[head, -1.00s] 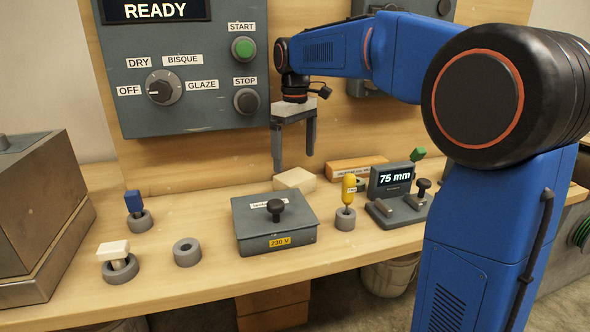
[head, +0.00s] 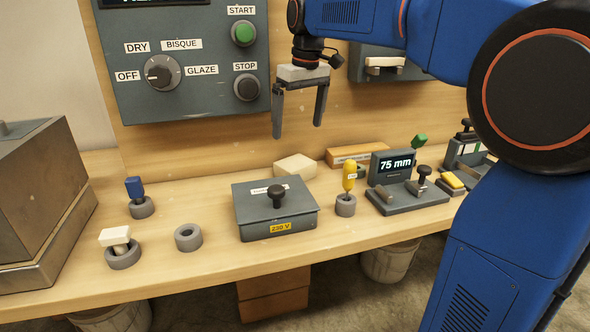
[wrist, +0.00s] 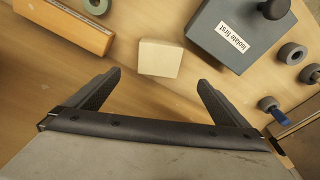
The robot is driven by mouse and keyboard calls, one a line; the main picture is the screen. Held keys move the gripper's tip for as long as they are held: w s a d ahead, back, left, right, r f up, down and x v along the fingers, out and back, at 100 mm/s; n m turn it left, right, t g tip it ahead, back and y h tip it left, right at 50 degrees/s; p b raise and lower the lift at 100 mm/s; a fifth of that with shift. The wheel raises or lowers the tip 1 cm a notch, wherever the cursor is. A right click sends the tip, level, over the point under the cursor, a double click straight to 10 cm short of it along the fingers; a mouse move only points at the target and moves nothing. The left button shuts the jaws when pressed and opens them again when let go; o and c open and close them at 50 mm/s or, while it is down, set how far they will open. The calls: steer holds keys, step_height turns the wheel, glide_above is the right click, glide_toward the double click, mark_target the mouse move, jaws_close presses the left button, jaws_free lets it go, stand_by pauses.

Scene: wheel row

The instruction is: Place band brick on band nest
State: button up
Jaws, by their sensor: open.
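A pale cream block (head: 296,167), which looks like the brick, lies on the bench behind the grey lidded box (head: 276,212). It also shows in the wrist view (wrist: 160,58), beyond the fingertips. My gripper (head: 298,130) is open and empty, pointing down above and behind the block, in front of the wooden backboard; in the wrist view its fingers (wrist: 160,78) are spread wider than the block. An orange-brown bar (head: 357,155) with a white label lies right of the block; its text is too small to read. I cannot tell which thing is the band nest.
Grey rings hold a blue-handled tool (head: 135,190), a white-topped piece (head: 116,238) and a yellow tool (head: 349,178). One ring (head: 188,237) is empty. A 75 mm display (head: 393,166) stands right, a control panel (head: 190,65) behind.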

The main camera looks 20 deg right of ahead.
mark_target(295, 162)
steer(key=f, duration=0.4)
steer(key=w+f, duration=0.1)
steer(key=f, duration=0.8)
steer(key=shift+w+a+f, duration=0.25)
steer(key=shift+w+f, duration=0.05)
steer(key=shift+w, duration=0.05)
steer(key=shift+r, duration=0.1)
steer(key=c, duration=1.5)
